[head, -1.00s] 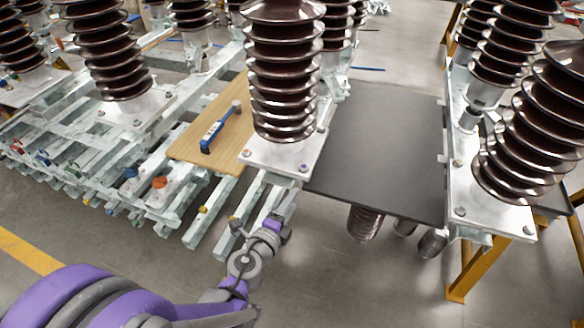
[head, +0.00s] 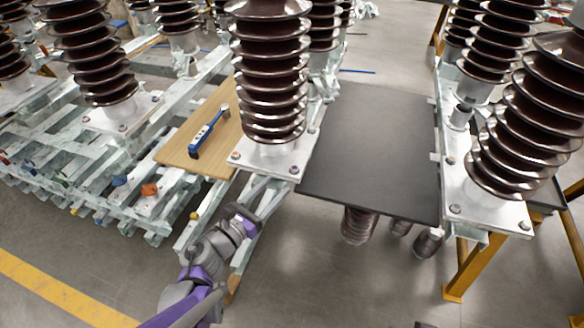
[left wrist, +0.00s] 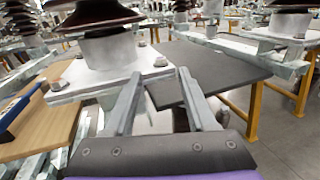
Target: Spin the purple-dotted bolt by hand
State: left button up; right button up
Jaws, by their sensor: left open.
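The purple-dotted bolt (head: 293,170) sits at the front right corner of the white base plate (head: 268,160) under the middle brown insulator (head: 270,80). In the left wrist view a bolt at that plate's near right corner (left wrist: 160,62) lies ahead of the fingertips; its dot colour is too small to tell. My left gripper (head: 243,217) is in front of and below the plate in the head view, left of the bolt. In the left wrist view the left gripper (left wrist: 158,73) is open, its fingers apart with nothing between them. My right gripper is not in view.
An orange-dotted bolt (head: 235,155) sits at the plate's front left corner. A blue-handled tool (head: 207,137) lies on a wooden board (head: 178,150) to the left. A dark panel (head: 370,150) lies to the right. More insulators stand on both sides, above metal beams.

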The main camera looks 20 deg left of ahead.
aim_at(292, 171)
pick_arm(q)
jog(key=x, duration=0.9)
jog(key=shift+w+d+f+b, duration=0.1)
jog(key=shift+w+b, duration=0.05)
jog(key=shift+b, duration=0.15)
jog(key=shift+c, duration=0.2)
grip_shut()
